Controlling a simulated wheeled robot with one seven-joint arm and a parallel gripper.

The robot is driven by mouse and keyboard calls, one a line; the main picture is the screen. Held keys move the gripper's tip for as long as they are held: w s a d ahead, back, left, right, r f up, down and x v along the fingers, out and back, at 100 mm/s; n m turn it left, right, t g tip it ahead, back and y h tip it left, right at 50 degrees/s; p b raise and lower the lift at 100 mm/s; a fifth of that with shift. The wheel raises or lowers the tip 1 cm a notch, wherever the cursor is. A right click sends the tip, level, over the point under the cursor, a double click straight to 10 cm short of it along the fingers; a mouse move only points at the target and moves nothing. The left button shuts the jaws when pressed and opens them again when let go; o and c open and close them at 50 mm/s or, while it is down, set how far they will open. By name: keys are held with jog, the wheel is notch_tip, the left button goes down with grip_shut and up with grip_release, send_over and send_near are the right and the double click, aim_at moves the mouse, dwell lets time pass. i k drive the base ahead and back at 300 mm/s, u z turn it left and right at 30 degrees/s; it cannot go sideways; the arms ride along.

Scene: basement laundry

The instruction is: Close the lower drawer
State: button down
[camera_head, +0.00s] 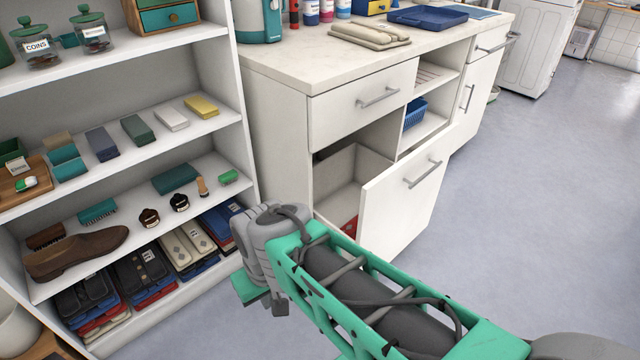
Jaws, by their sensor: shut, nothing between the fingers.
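The lower drawer (405,212) is pulled out of the white cabinet (280,140). Its white front with a grey bar handle (422,174) stands well forward of the cabinet face, and its open inside shows behind the front. Something red lies low in the drawer, mostly hidden. My gripper (262,293) is at the end of my green and grey arm, left of the drawer front and nearer to me. It is shut and empty, apart from the drawer in the picture. My arm hides the drawer's lower left part.
The upper drawer (362,100) is shut. An open shelf unit (245,165) with shoes, boxes and folded items stands close on the left. The countertop (290,62) holds a blue tray (428,17) and folded cloths (368,35). The grey floor (540,190) on the right is clear.

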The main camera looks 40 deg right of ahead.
aim_at(393, 203)
jog(key=u, duration=0.45)
jog(key=i, duration=1.2)
jog(key=z, duration=2.05)
